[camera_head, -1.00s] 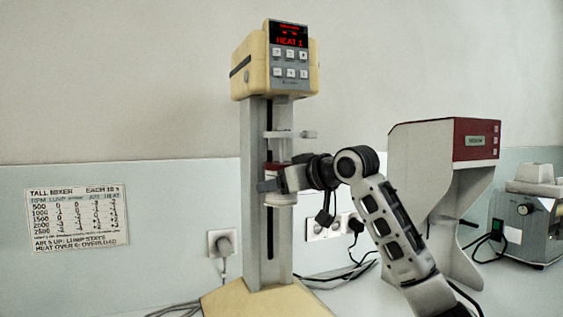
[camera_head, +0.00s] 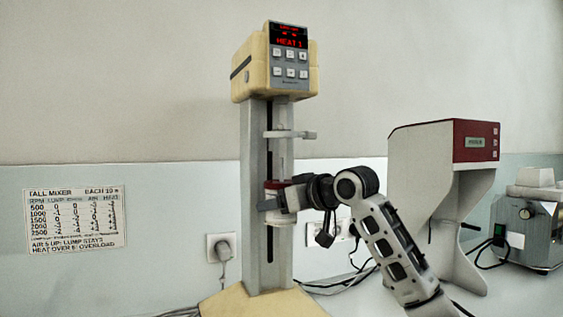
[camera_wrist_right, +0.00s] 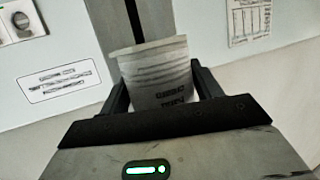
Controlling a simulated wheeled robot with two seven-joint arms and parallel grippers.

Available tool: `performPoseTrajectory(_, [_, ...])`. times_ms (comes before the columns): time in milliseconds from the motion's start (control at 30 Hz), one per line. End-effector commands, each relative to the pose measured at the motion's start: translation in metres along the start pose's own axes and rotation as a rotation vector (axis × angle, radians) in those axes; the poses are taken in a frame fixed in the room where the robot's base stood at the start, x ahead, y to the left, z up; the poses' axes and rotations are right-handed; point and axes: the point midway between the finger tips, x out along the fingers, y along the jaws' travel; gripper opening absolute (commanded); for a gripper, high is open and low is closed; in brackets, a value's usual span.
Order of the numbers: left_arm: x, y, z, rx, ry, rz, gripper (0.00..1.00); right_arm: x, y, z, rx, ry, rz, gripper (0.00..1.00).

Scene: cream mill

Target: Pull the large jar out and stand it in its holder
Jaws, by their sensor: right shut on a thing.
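The jar (camera_head: 280,220) is pale with a reddish band at its top and stands out in front of the tall mixer's column (camera_head: 252,190). My right gripper (camera_head: 272,203) is shut on the jar from the right, its fingers across the jar's sides. In the right wrist view the jar (camera_wrist_right: 156,70) sits between the two fingers, with blurred print on its wall and its rim slightly tilted in the picture. A thin shaft (camera_head: 281,166) shows above the jar, below the bracket (camera_head: 290,134). I cannot make out the holder. My left gripper is not in view.
The mixer's head (camera_head: 275,70) reads HEAT 1 and its cream base (camera_head: 262,302) rests on the bench. A red-topped white machine (camera_head: 440,170) and a grey device (camera_head: 530,225) stand at the right. A speed chart (camera_head: 75,218) hangs at the left.

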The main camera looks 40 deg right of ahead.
Motion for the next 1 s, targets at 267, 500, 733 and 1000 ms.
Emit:
performPoseTrajectory(267, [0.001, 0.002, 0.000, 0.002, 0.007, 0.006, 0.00, 0.001, 0.000, 0.005, 0.000, 0.003, 0.001, 0.37])
performPoseTrajectory(500, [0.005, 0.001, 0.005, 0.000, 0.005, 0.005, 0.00, -0.006, -0.003, 0.009, -0.002, 0.003, 0.001, 0.37])
performPoseTrajectory(733, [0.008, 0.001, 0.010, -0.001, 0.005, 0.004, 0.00, -0.017, -0.007, 0.012, -0.001, 0.003, 0.000, 0.37])
performPoseTrajectory(1000, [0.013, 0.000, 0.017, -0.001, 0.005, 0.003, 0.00, -0.029, -0.011, 0.016, -0.001, 0.002, 0.001, 0.37])
